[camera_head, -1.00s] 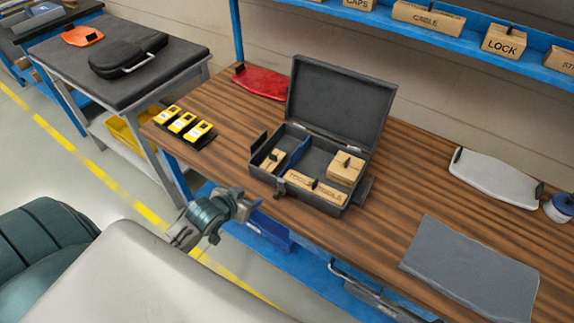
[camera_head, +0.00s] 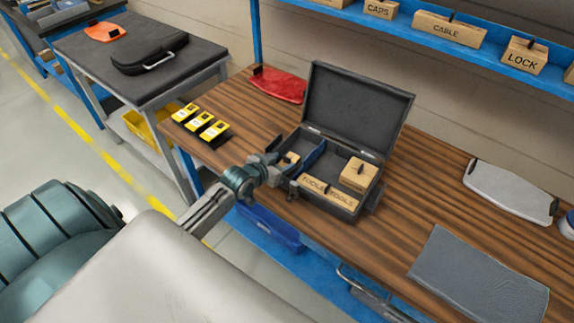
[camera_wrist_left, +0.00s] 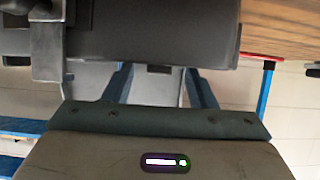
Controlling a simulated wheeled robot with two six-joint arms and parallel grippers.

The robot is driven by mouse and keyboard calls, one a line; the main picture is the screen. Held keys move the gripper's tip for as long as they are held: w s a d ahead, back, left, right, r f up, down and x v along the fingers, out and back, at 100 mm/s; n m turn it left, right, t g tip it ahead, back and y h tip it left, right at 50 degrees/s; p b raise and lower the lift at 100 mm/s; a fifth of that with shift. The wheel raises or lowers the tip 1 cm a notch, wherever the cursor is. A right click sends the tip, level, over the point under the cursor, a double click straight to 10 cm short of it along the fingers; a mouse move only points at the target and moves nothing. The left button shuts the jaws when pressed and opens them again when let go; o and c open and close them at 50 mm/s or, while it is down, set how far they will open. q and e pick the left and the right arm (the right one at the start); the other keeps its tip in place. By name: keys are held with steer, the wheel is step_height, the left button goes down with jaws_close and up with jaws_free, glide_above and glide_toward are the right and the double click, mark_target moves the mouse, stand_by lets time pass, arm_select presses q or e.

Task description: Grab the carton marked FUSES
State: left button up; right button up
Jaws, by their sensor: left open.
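No carton in view shows a readable FUSES mark. An open dark grey case (camera_head: 318,200) stands on the workbench with its lid up. Inside are a small carton (camera_head: 290,159) in the left compartment, a carton (camera_head: 359,174) at the right with its label not legible, and a long carton marked TOOLS (camera_head: 328,192) along the front. My left gripper (camera_head: 272,173) is open and empty at the case's front left corner, partly covering the small carton's compartment. In the left wrist view the case's dark wall (camera_wrist_left: 150,40) fills the upper part. My right gripper is out of view.
A blue shelf (camera_head: 400,24) above holds cartons marked CAPS (camera_head: 380,9), CABLE (camera_head: 449,29) and LOCK (camera_head: 524,56). Yellow items (camera_head: 200,122) lie left of the case. A grey mat (camera_head: 478,278) lies at the right.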

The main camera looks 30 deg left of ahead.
mark_target(286, 159)
arm_select(q)
steer(key=shift+x, duration=1.8)
steer(key=shift+r, duration=0.1)
steer(key=c, duration=0.7)
steer(key=shift+r, duration=0.1)
steer(key=shift+c, duration=0.2)
